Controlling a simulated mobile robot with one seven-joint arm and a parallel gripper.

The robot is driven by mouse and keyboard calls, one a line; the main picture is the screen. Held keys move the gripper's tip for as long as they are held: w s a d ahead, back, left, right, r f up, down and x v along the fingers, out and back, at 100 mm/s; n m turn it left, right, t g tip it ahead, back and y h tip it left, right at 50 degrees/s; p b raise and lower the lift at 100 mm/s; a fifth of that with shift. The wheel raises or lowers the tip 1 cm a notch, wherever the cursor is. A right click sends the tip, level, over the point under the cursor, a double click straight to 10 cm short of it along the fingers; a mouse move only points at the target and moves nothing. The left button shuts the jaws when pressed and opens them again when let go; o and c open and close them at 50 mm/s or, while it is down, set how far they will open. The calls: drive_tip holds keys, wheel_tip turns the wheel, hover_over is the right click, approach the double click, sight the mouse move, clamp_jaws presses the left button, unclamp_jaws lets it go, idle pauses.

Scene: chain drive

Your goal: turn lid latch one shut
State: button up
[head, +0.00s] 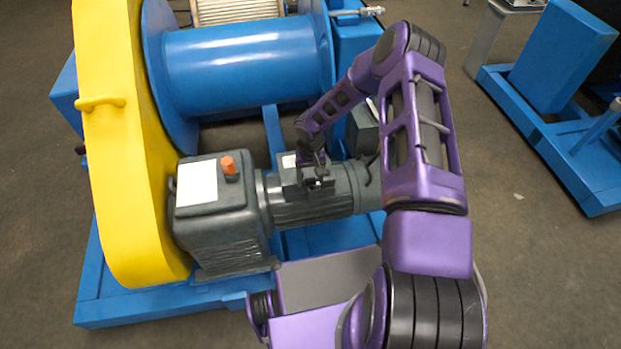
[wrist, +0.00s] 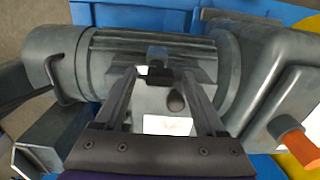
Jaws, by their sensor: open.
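The grey motor (head: 312,207) carries a small terminal box on top, and its lid (wrist: 150,98) shows between my fingers in the wrist view. A small dark latch-like piece (wrist: 158,54) stands at the lid's far edge, just beyond my fingertips. A dark rounded knob (wrist: 177,102) sits nearer on the lid, beside a white label (wrist: 167,125). I cannot tell which piece is latch one. My gripper (wrist: 159,73) is open, with its fingers spread over the lid and nothing visibly held. In the head view my gripper (head: 316,172) is over the box and partly hides it.
A grey gearbox (head: 222,222) with an orange cap (head: 229,166) stands left of the motor. The yellow guard (head: 125,170) and blue drum (head: 240,68) lie beyond it. Open floor (head: 535,270) lies to the right.

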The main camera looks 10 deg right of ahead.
clamp_jaws()
idle(0.4)
drive_tip(key=shift+f+n, duration=0.1)
drive_tip(key=shift+n, duration=0.2)
drive_tip(key=n+b, duration=0.2)
drive_tip(key=n, duration=0.1)
drive_tip(key=shift+n, duration=0.4)
drive_tip(key=n+b, duration=0.1)
drive_tip(key=n, duration=0.3)
drive_tip(key=shift+s+d+b, duration=0.1)
drive_tip(key=shift+s+b, duration=0.05)
drive_tip(key=shift+b, duration=0.2)
drive_tip(key=n, duration=0.5)
drive_tip(key=shift+s+b, duration=0.1)
drive_tip(key=shift+b, duration=0.2)
drive_tip(key=shift+d+n, duration=0.15)
drive_tip(key=shift+n, duration=2.15)
